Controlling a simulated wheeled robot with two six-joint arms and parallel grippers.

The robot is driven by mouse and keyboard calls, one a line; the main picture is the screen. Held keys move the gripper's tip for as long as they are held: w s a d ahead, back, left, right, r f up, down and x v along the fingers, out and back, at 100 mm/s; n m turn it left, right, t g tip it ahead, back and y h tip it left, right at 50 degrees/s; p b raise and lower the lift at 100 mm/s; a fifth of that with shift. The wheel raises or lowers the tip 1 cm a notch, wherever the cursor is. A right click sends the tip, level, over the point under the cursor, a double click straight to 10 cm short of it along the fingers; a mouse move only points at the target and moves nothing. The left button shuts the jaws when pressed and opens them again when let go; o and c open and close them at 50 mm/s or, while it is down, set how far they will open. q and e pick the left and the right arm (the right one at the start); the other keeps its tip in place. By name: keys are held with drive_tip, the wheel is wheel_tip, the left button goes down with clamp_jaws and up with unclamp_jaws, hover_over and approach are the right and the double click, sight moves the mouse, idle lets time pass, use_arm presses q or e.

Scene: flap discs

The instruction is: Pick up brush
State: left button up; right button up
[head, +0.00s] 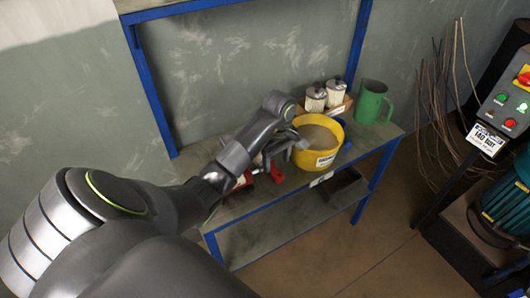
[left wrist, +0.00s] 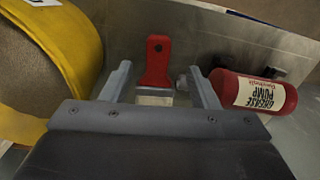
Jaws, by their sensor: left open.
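The brush has a red handle and a pale lower part. In the left wrist view the brush (left wrist: 156,66) stands between my two fingers, with clear space on both sides. My left gripper (left wrist: 160,80) is open and empty around it, not touching it. The gripper body hides the brush's lower end. My right gripper is not in view.
A yellow tub (head: 330,156) stands close beside the gripper. A red grease pump bottle (left wrist: 262,92) lies on the other side. A green jug (head: 371,101) and two white canisters (head: 316,99) stand farther back on the blue-framed bench (head: 262,196).

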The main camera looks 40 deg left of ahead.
sight(276, 172)
use_arm(q)
drive_tip(key=shift+w+f+b, duration=0.1)
drive_tip(key=shift+f+b, duration=0.7)
drive_tip(key=shift+f, duration=0.15)
drive_tip(key=shift+w+a+f+b, duration=0.1)
drive_tip(key=shift+f+b, duration=0.2)
drive_tip(key=shift+f, duration=1.55)
drive_tip(key=c, duration=1.1)
drive_tip(key=shift+o, duration=0.2)
drive_tip(key=shift+r, duration=0.1)
drive_tip(key=shift+r, duration=0.55)
wheel_tip(276, 172, up, 9)
drive_tip(key=p, duration=0.6)
drive_tip(key=shift+p, duration=0.4)
